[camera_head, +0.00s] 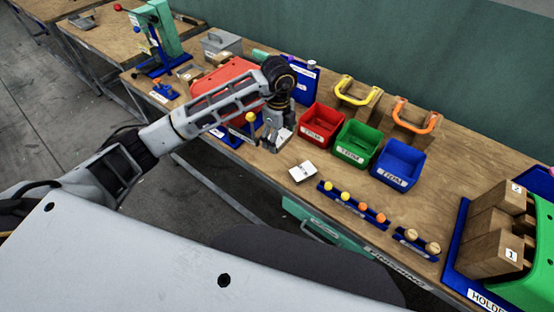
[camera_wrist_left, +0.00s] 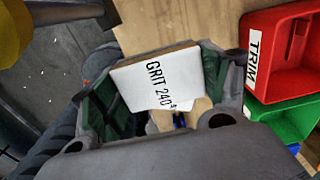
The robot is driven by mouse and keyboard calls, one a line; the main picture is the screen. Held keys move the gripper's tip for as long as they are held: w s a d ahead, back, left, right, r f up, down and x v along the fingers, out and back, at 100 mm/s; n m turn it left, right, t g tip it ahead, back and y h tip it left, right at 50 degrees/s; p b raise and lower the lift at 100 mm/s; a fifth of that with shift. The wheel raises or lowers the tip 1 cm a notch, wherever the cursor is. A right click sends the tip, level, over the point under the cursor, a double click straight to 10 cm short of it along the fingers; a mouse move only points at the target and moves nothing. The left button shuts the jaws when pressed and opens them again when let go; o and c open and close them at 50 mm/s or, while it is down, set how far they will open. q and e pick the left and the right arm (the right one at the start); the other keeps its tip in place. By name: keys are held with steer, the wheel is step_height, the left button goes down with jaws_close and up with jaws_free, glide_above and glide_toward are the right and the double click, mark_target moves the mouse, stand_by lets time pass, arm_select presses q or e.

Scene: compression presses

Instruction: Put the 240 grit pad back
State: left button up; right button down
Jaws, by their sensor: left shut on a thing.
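My left gripper (camera_head: 270,143) is shut on a white block-like pad, the 240 grit pad (camera_head: 284,136), above the front of the wooden bench (camera_head: 245,158). In the left wrist view, the pad (camera_wrist_left: 160,84) lies between the two fingers (camera_wrist_left: 152,95), and its white face reads "GRIT 240". A brown edge shows along its far side. Another white pad (camera_head: 302,171) with small dark print lies on the bench, right of and nearer than the gripper. I cannot read its label in the head view. My right gripper is not in view.
Red (camera_head: 322,124), green (camera_head: 357,144) and blue (camera_head: 398,165) bins stand right of the gripper. A blue rack (camera_head: 352,205) of yellow- and orange-topped pieces is at the front edge. A yellow knob (camera_head: 250,117) stands close left of the gripper. Wooden blocks (camera_head: 492,240) fill a holder at right.

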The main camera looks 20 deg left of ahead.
arm_select(q)
steer(key=shift+f, duration=0.55)
glide_above(278, 160)
step_height(278, 160, down, 4)
steer(key=shift+s+f+p, duration=0.1)
steer(key=shift+p, duration=0.35)
steer(key=shift+f, duration=0.5)
steer(key=shift+f, duration=0.3)
steer(key=shift+f+p, duration=0.3)
steer(key=shift+f, duration=1.3)
